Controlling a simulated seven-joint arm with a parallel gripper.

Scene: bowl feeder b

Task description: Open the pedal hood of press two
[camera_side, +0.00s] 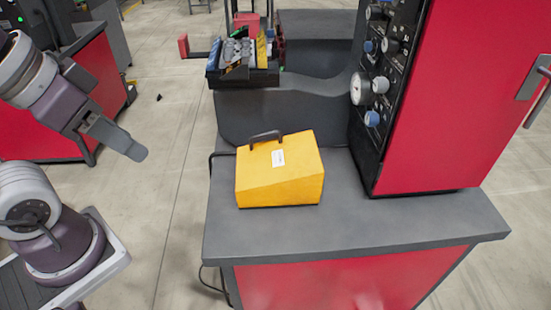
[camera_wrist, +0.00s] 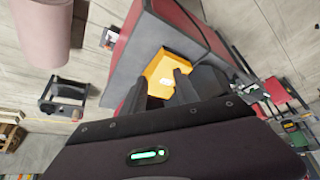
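The yellow pedal hood (camera_side: 279,172) sits flat on the grey top of the press bench, with a white label and a dark handle (camera_side: 266,137) along its upper back edge. It looks closed, and no pedal shows. My gripper (camera_side: 132,148) is in the air left of the bench, well apart from the hood. In the wrist view the hood (camera_wrist: 168,72) shows beyond my gripper (camera_wrist: 163,82), whose two dark fingers stand apart with nothing between them. The handle is hard to make out in that view.
A tall red cabinet with a black panel of knobs and a gauge (camera_side: 357,88) stands close right of the hood. A dark tray of tools (camera_side: 241,62) is behind it. The grey bench top (camera_side: 330,228) is clear in front. Another red bench stands at the left.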

